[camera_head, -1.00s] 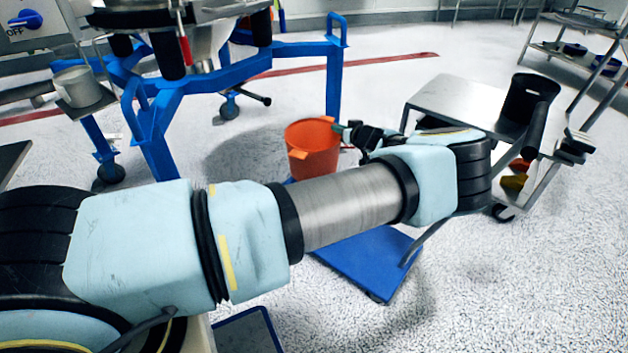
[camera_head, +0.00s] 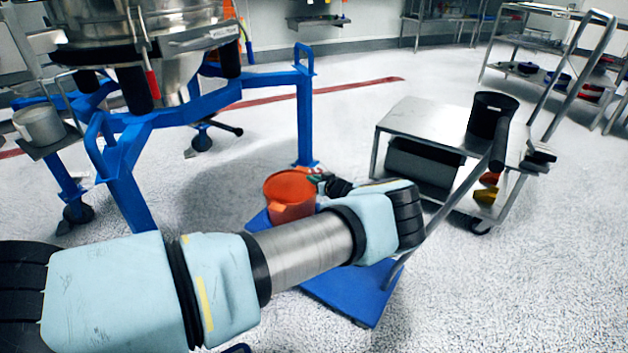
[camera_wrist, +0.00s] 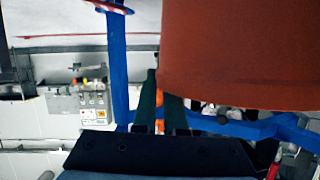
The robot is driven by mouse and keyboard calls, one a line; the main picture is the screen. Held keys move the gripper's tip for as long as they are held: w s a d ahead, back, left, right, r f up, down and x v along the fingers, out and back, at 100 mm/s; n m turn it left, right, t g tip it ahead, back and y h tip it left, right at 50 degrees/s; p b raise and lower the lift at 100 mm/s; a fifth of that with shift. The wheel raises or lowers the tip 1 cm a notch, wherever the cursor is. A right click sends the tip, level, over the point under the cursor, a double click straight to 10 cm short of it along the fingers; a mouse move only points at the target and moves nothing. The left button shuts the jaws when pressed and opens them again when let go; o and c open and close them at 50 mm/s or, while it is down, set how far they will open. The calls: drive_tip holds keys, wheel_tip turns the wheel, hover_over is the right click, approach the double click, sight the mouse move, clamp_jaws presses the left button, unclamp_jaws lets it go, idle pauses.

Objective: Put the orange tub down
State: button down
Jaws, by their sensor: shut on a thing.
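The orange tub (camera_head: 289,197) is in the middle of the head view, over the far left end of a flat blue platform (camera_head: 352,298). It looks upright. I cannot tell whether its base touches the platform, because my arm crosses in front. My gripper (camera_head: 319,181) is at the tub's right side near the rim, shut on it, with the fingertips mostly hidden. In the wrist view the tub's wall (camera_wrist: 240,55) fills the upper right, close beside the dark fingers of my gripper (camera_wrist: 160,92).
A blue sifter frame (camera_head: 125,180) stands to the left and behind the tub, with one leg (camera_head: 305,115) close behind it. A steel cart (camera_head: 425,125) with a black container (camera_head: 492,115) stands at the right. Open speckled floor (camera_head: 520,290) lies at the front right.

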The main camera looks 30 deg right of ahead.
drive_tip(key=shift+f, duration=0.15)
drive_tip(key=c, duration=1)
unclamp_jaws()
drive_tip(key=shift+o, duration=0.2)
drive_tip(key=shift+r, duration=0.2)
drive_tip(key=p+v, duration=0.1)
drive_tip(key=v, duration=1.1)
drive_tip(key=shift+a, duration=0.1)
